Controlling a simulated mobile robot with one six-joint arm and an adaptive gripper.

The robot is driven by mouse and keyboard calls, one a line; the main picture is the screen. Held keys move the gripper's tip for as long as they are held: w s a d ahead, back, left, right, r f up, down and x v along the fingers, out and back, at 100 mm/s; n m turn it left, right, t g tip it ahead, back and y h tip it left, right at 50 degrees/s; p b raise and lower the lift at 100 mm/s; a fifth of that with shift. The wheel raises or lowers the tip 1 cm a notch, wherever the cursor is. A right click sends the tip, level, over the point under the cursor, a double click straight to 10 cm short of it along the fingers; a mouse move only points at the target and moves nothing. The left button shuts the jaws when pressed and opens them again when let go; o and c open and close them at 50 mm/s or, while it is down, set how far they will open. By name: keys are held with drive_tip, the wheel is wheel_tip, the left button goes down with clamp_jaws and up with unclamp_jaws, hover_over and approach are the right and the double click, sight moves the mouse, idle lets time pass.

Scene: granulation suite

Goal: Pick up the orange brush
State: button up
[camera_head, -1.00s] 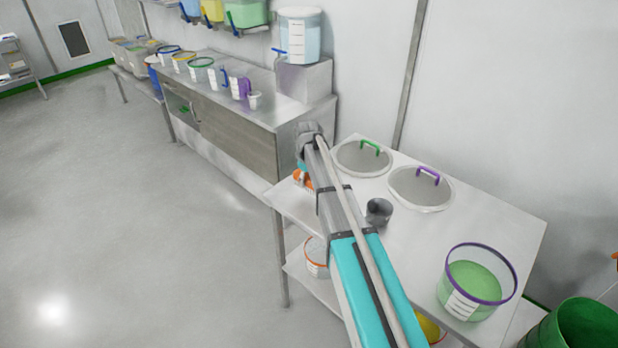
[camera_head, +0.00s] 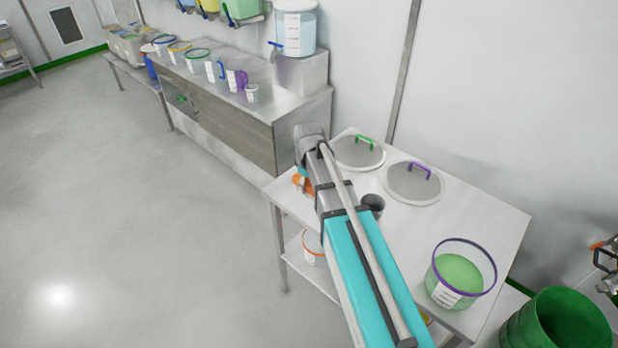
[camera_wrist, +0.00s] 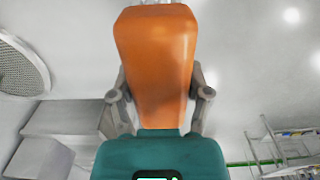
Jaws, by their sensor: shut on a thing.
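The orange brush (camera_wrist: 157,60) fills the upper middle of the wrist view, pointing away from my wrist. My gripper (camera_wrist: 162,95) has a grey finger on each side of it and is shut on it. In the head view only a small orange part of the brush (camera_head: 300,181) shows beside my arm, over the left end of the steel table. My arm hides most of the gripper there. How high the brush is above the table cannot be told.
The steel table (camera_head: 475,222) holds a lid with a green handle (camera_head: 357,153), a lid with a purple handle (camera_head: 413,183), a dark grey cup (camera_head: 373,203) and a purple-rimmed tub (camera_head: 460,275). A green bin (camera_head: 555,325) stands at right. The floor at left is clear.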

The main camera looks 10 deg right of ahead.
drive_tip(key=shift+s, duration=0.15)
idle(0.4)
drive_tip(key=o, duration=0.6)
drive_tip(key=c, duration=0.4)
